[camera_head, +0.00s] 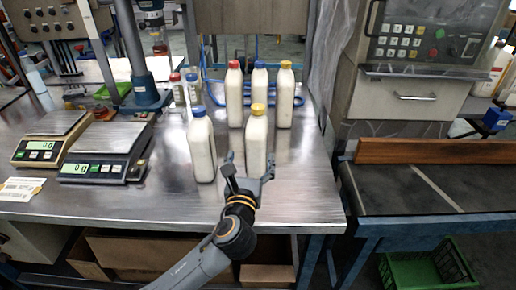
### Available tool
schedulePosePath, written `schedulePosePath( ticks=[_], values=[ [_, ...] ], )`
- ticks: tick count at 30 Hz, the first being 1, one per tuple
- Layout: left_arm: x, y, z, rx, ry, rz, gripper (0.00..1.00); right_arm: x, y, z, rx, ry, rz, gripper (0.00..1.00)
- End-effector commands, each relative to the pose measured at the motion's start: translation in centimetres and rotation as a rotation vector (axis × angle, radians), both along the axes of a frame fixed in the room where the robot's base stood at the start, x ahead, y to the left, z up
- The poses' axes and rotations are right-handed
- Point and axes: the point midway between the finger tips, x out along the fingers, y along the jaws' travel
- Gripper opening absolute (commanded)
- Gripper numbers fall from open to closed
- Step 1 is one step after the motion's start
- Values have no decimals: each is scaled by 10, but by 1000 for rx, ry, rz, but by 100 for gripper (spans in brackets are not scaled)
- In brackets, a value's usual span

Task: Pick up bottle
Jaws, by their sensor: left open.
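Several white bottles stand upright on the metal table (310,195). In the front are a blue-capped bottle (202,150) and a yellow-capped bottle (257,140). Behind them stand a red-capped bottle (235,95), a second blue-capped bottle (259,95) and a second yellow-capped bottle (284,97). My left gripper (248,168) is open at the lower part of the front yellow-capped bottle, with its fingers spread to either side in the picture. I cannot tell whether it touches the bottle. My right gripper is not in view.
Two digital scales (104,152) (50,138) stand on the left of the table. A blue-based stand (145,98) and small capped jars (178,90) are behind. A control panel machine (415,60) and a dark conveyor (430,190) are on the right. A green crate (425,270) is below.

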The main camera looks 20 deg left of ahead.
Motion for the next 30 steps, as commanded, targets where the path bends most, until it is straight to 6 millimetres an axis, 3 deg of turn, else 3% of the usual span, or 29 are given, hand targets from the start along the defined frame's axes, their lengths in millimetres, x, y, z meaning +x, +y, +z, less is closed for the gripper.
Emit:
schedulePosePath(
  ticks=[3,9,16,24,30],
  values=[
    [26,5,1,-1,-2,3,83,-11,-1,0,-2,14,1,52],
    [57,10,0,-3,-1,1,83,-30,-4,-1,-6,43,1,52],
    [73,12,0,-4,-1,1,83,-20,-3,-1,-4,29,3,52],
    [111,16,-2,-4,0,1,83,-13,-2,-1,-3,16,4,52],
    [116,17,-2,-4,0,0,83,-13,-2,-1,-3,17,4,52]
  ],
)
